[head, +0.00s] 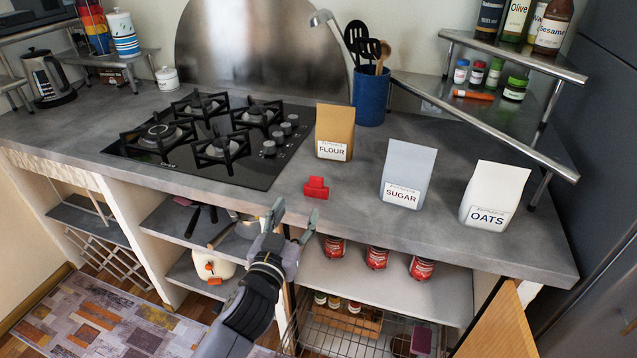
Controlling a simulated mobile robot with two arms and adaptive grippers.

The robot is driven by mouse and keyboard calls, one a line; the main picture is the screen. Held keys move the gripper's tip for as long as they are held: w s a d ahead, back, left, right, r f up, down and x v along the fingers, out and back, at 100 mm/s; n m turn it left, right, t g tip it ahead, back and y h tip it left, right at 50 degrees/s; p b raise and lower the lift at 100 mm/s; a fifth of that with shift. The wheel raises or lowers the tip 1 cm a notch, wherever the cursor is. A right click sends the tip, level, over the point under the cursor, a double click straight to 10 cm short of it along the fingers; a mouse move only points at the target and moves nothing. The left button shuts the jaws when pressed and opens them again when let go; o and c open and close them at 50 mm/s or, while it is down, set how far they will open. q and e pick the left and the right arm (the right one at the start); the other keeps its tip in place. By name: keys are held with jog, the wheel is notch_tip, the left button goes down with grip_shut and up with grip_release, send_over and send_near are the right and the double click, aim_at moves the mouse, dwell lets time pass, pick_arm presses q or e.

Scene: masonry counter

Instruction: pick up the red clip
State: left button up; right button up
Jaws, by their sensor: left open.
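The red clip (316,188) lies on the grey counter, in front of the flour bag and to the right of the stove. My left gripper (294,219) is open and empty at the counter's front edge, with its fingers pointing up toward the clip. The clip is apart from the fingers, just beyond and to the right of them. My right gripper does not show.
Bags of flour (334,131), sugar (406,174) and oats (493,194) stand behind and right of the clip. A black gas hob (212,137) is to the left. A blue utensil pot (370,95) stands behind. Red cans (377,258) sit on the shelf below.

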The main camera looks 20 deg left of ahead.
pick_arm(q)
send_near(316, 177)
jog(key=w, duration=0.3)
jog(key=shift+w+a+f+p, duration=0.2)
jog(key=shift+w+p, duration=0.1)
jog(key=shift+p, duration=0.1)
jog(key=shift+w, duration=0.55)
jog(key=w, duration=0.2)
jog(key=w+p, duration=0.1)
jog(key=w, duration=0.2)
jog(key=shift+w+d+r, duration=0.1)
jog(key=shift+d, duration=0.1)
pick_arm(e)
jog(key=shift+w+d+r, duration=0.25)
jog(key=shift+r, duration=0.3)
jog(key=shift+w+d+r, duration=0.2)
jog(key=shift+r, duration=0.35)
pick_arm(q)
jog(key=shift+c, duration=0.2)
jog(key=c, duration=1)
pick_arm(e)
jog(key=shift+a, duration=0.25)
pick_arm(q)
jog(key=shift+r, duration=0.1)
